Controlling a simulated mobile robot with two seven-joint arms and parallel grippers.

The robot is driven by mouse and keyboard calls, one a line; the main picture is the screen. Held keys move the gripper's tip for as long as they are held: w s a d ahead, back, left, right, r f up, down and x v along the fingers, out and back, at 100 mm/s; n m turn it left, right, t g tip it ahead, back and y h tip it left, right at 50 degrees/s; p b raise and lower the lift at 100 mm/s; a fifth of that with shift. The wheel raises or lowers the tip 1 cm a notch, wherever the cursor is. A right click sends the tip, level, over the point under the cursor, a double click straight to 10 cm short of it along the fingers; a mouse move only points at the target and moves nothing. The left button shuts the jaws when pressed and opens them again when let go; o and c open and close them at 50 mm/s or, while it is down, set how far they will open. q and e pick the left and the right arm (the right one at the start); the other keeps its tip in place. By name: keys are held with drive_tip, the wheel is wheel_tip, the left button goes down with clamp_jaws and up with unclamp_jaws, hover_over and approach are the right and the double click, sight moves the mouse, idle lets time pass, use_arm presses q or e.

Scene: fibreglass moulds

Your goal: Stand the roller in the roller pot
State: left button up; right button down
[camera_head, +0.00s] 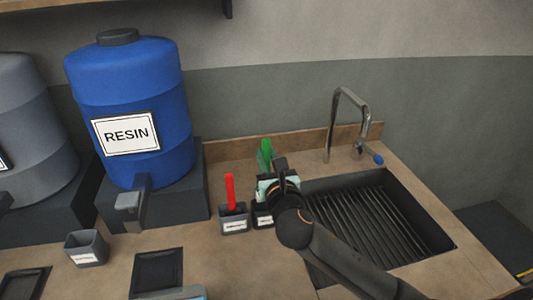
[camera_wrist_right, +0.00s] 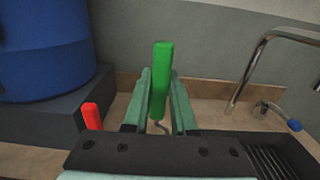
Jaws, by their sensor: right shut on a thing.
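The roller, of which I see the green handle (camera_head: 265,154), stands about upright in my right gripper (camera_head: 268,187). In the right wrist view the handle (camera_wrist_right: 160,82) rises between the two teal fingers (camera_wrist_right: 160,105), which are shut on it. A dark pot with a white label (camera_head: 262,217), taken to be the roller pot, is directly below the gripper in the head view. My gripper hides much of its opening and the roller's lower end, so I cannot tell whether the roller is inside.
A grey pot (camera_head: 234,224) holding a red-handled tool (camera_head: 230,188) stands just left of the dark pot. The sink (camera_head: 385,225) and tap (camera_head: 345,112) are to the right. A blue resin drum (camera_head: 130,85) and a small grey cup (camera_head: 86,250) are to the left.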

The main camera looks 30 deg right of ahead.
drive_tip(key=shift+f+b, duration=1.95)
drive_tip(key=shift+f, duration=2)
drive_tip(key=c, duration=0.7)
unclamp_jaws()
drive_tip(key=shift+o, duration=0.2)
drive_tip(key=v, duration=1.2)
drive_tip(key=shift+s+b, duration=0.25)
drive_tip(key=shift+b, duration=0.15)
drive_tip(key=shift+a, duration=0.1)
